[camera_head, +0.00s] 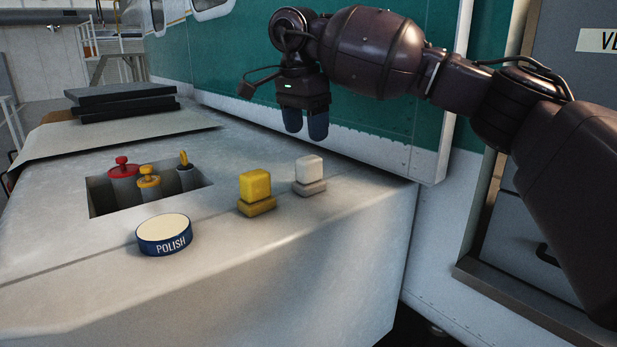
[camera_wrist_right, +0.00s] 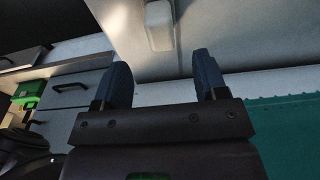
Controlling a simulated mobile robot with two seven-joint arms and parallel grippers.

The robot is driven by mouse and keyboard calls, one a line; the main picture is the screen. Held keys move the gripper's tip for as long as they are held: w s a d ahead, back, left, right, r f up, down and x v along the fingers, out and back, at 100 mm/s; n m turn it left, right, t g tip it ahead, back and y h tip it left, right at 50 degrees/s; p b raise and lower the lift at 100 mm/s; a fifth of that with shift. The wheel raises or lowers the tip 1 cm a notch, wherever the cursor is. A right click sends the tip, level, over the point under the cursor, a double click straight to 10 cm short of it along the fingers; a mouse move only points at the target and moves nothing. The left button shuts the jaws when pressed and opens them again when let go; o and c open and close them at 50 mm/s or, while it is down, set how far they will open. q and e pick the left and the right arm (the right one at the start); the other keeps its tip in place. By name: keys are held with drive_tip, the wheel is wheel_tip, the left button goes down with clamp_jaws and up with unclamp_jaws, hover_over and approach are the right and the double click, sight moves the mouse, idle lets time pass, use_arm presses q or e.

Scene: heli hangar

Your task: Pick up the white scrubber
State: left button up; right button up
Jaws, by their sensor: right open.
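The white scrubber (camera_head: 309,175) stands upright on the light grey work surface, near its right edge, in the head view. It has a pale block on top of a slightly darker base. It also shows in the right wrist view (camera_wrist_right: 159,26), at the top, beyond the fingertips and cut off by the frame. My right gripper (camera_head: 306,135) is above the surface, apart from the scrubber, with its blue fingers pointing down. In the right wrist view my right gripper (camera_wrist_right: 165,82) has its fingers spread wide with nothing between them. My left gripper is not in view.
A yellow scrubber (camera_head: 256,188) stands just left of the white one. A round polish tin (camera_head: 164,235) sits further left, before a recess (camera_head: 104,200) holding several capped containers. A green and white panel (camera_head: 400,120) rises close behind the work surface.

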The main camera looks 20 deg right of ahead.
sight(308, 158)
drive_tip(key=f, duration=0.2)
drive_tip(key=shift+d+f, duration=0.2)
drive_tip(key=shift+f, duration=0.15)
drive_tip(key=shift+w+f, duration=0.1)
drive_tip(key=shift+f, duration=0.6)
drive_tip(key=f, duration=0.4)
drive_tip(key=shift+w+d+f, duration=0.1)
drive_tip(key=shift+d+f, duration=0.15)
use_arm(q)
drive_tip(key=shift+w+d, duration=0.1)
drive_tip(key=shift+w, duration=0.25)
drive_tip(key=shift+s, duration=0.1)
use_arm(e)
drive_tip(key=shift+r, duration=0.1)
drive_tip(key=shift+c, duration=1.1)
drive_tip(key=c, duration=0.8)
